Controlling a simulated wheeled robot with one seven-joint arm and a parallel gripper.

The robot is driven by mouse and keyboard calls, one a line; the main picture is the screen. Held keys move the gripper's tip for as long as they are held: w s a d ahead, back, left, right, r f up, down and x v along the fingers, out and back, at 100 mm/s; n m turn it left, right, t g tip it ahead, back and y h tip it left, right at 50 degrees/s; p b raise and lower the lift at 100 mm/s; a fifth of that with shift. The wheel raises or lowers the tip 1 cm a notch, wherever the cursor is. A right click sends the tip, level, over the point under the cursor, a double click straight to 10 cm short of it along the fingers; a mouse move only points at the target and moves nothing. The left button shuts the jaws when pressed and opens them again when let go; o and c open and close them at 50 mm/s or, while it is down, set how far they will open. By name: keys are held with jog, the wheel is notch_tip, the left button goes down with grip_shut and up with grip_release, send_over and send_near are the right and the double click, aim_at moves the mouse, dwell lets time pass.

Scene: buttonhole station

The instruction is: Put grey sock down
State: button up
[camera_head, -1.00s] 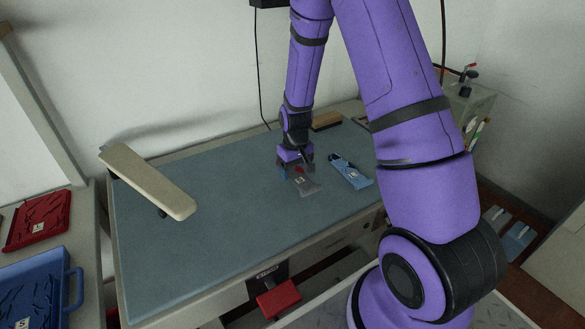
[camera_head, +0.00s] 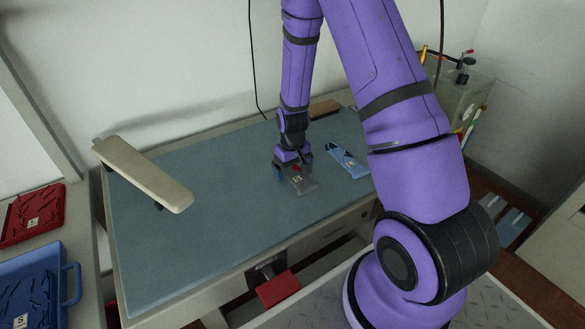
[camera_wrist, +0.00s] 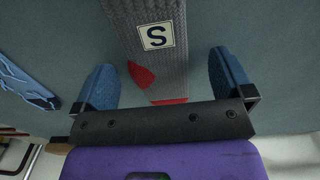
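The grey sock (camera_head: 302,187), ribbed with a white "S" label and red patches, lies on the blue-grey table top (camera_head: 215,205). My gripper (camera_head: 292,176) is low over its near-arm end. In the wrist view the grey sock (camera_wrist: 167,68) runs between the two blue fingers of my gripper (camera_wrist: 165,82).
A padded sleeve board (camera_head: 145,174) stands at the table's left. A brown block (camera_head: 324,108) is at the back. Red (camera_head: 33,214) and blue (camera_head: 30,285) trays sit on the left side table. The table's middle is clear.

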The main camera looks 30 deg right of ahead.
jog(key=shift+r, duration=0.1)
notch_tip(320, 180, up, 13)
notch_tip(320, 180, up, 18)
jog(key=t, duration=0.3)
send_over(292, 172)
jog(key=s+a, duration=0.4)
jog(key=s, duration=0.5)
jog(key=s+a+r+t, duration=0.1)
jog(key=s+r, duration=0.4)
jog(key=s, duration=0.3)
jog(key=s+a+r+t, duration=0.1)
jog(key=s+a+r, duration=0.1)
jog(key=s+r, duration=0.3)
jog(key=s, duration=0.4)
jog(key=shift+w, duration=0.1)
